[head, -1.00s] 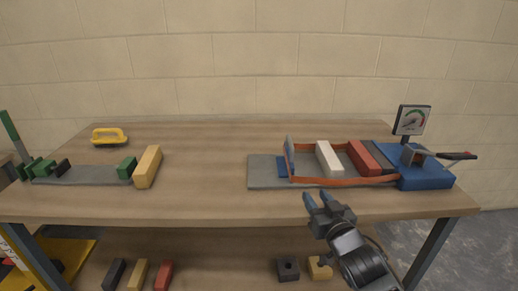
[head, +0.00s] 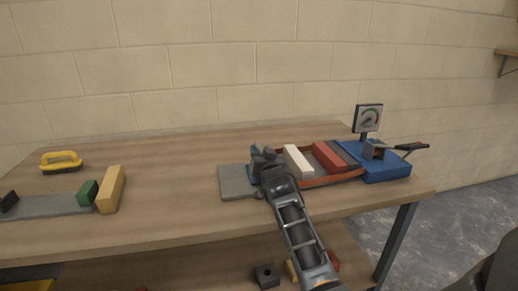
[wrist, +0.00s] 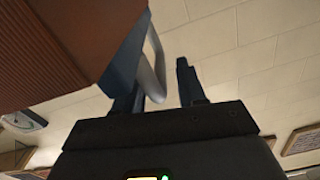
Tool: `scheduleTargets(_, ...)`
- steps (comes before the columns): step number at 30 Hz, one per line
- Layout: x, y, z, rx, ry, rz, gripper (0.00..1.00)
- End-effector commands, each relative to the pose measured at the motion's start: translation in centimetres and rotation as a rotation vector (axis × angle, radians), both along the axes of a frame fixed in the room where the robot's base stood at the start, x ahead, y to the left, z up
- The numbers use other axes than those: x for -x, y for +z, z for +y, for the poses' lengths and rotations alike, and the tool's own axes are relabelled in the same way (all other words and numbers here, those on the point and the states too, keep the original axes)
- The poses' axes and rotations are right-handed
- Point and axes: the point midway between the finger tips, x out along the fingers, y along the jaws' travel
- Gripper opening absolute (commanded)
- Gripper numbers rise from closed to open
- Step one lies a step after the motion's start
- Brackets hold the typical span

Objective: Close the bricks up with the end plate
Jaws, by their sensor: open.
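My gripper (head: 262,160) is open at the left end of an orange strap (head: 321,181) and hides most of the end plate there. In the wrist view a pale grey loop, seemingly the plate's handle (wrist: 156,62), shows between the fingers (wrist: 158,85); I cannot tell whether they touch it. The blue-grey plate (wrist: 125,48) is beside the left finger. Inside the strap stand a white brick (head: 298,161) and a red brick (head: 329,157), with a gap between them. The white brick is apart from the plate.
The strap runs to a blue base (head: 385,167) with a lever (head: 411,146) and a dial gauge (head: 369,118). A grey board (head: 236,183) lies left of my gripper. Farther left are a yellow-tan brick (head: 110,189), a green block (head: 87,193) and a yellow-handled tool (head: 61,162). The table's middle is clear.

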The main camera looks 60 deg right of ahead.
Motion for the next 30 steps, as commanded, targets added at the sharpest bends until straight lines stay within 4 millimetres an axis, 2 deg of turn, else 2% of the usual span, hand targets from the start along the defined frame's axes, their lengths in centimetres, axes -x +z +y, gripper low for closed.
scheduleTargets(6,-1.01,0.02,-1.17,0.001,0.000,0.001,0.40)
scheduleTargets(14,-1.07,-0.03,-1.23,0.001,0.001,0.001,0.40)
scheduleTargets(27,-1.09,-0.01,-1.19,0.001,0.001,0.001,0.00)
scheduleTargets(30,-1.10,0.00,-1.18,0.001,0.002,0.001,0.00)
